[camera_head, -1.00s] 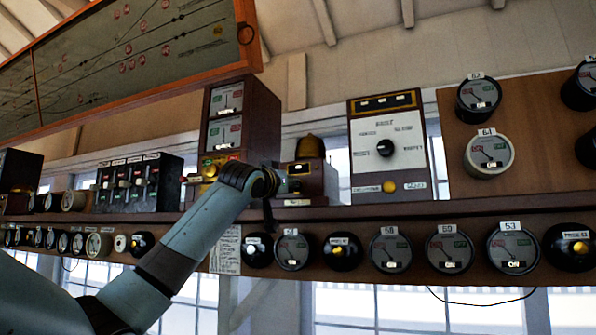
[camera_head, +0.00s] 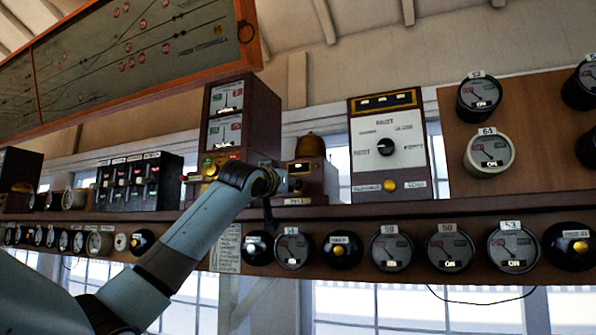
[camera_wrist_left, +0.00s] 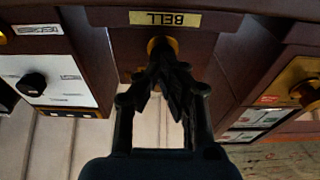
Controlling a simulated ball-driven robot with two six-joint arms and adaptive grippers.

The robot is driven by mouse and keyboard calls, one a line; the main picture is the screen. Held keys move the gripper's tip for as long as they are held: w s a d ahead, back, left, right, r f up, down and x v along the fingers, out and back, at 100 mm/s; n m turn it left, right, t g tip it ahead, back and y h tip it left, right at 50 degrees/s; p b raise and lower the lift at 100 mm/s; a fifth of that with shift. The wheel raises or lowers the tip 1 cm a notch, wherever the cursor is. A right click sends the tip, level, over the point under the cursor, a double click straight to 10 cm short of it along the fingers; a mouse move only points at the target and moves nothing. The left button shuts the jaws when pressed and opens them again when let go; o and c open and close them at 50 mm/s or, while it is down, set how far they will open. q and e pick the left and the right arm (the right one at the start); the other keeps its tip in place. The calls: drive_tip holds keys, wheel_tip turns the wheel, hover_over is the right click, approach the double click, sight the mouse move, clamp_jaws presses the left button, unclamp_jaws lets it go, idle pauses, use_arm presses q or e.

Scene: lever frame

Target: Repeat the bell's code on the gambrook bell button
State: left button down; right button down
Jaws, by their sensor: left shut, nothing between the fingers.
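A brown wooden box with a dark dome-shaped bell (camera_head: 310,146) on top stands on the shelf in the head view. My left gripper (camera_wrist_left: 165,62) is shut and empty. Its fingertips are at the button and cover part of it; I cannot tell whether they touch. In the head view my left wrist hides the lower left of the box. No legible name Gambrook shows. My right gripper is not in view.
A two-dial instrument (camera_head: 243,116) with a brass button stands left of the bell box. A white-faced panel with a black knob (camera_head: 386,147) stands to the right. A row of round dials and plungers (camera_head: 391,249) runs along the beam below.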

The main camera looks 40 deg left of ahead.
use_arm(q)
drive_tip(key=shift+w, duration=0.2)
drive_tip(key=shift+s, duration=0.2)
idle(0.8)
drive_tip(key=b+v, duration=0.2)
drive_tip(key=v, duration=0.1)
drive_tip(key=b+v, duration=0.1)
drive_tip(key=v, duration=0.1)
drive_tip(key=shift+r, duration=0.45)
